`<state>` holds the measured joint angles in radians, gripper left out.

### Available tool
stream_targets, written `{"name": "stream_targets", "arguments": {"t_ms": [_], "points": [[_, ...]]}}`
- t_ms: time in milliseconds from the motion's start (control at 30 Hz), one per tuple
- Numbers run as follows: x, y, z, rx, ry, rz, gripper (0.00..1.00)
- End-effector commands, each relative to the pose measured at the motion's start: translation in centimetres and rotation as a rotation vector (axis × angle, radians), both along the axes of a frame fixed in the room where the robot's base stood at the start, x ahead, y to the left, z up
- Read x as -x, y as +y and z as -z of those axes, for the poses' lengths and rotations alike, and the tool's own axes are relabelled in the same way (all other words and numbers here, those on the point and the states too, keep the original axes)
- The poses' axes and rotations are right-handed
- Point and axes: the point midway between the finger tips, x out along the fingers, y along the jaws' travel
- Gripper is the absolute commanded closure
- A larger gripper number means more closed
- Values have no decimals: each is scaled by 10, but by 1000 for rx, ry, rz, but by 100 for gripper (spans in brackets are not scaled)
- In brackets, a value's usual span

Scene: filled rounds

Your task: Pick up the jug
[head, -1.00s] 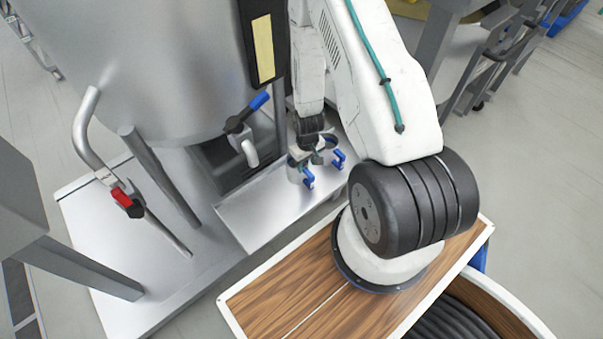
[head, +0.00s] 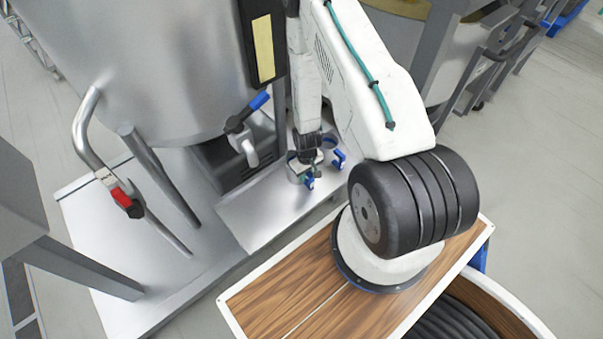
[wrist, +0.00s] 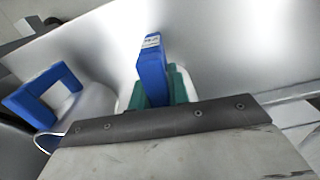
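Two metal jugs with blue handles stand side by side on a steel shelf (head: 262,208). The left jug's blue handle (head: 310,183) is partly hidden by my gripper (head: 311,170) in the head view. In the wrist view, this handle (wrist: 152,72) rises between the green fingertips of my gripper (wrist: 160,88), with green showing close on both sides. I cannot tell whether the fingers press on it. The other jug's handle (head: 339,157) is free, just to the right. It shows at the left of the wrist view (wrist: 42,95) with its shiny body (wrist: 88,108).
A large steel tank (head: 160,70) with a blue-levered tap (head: 243,125) stands left of the jugs. A bent pipe with a red grip (head: 122,197) rises farther left. The left part of the shelf is clear.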

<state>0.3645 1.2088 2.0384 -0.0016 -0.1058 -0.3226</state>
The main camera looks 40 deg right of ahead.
Motion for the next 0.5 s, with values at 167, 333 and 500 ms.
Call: {"name": "stream_targets", "arguments": {"t_ms": [167, 333, 500], "points": [[0, 0, 0, 0, 0, 0, 100], [0, 0, -1, 0, 0, 0, 100], [0, 0, -7, 0, -1, 0, 100]]}}
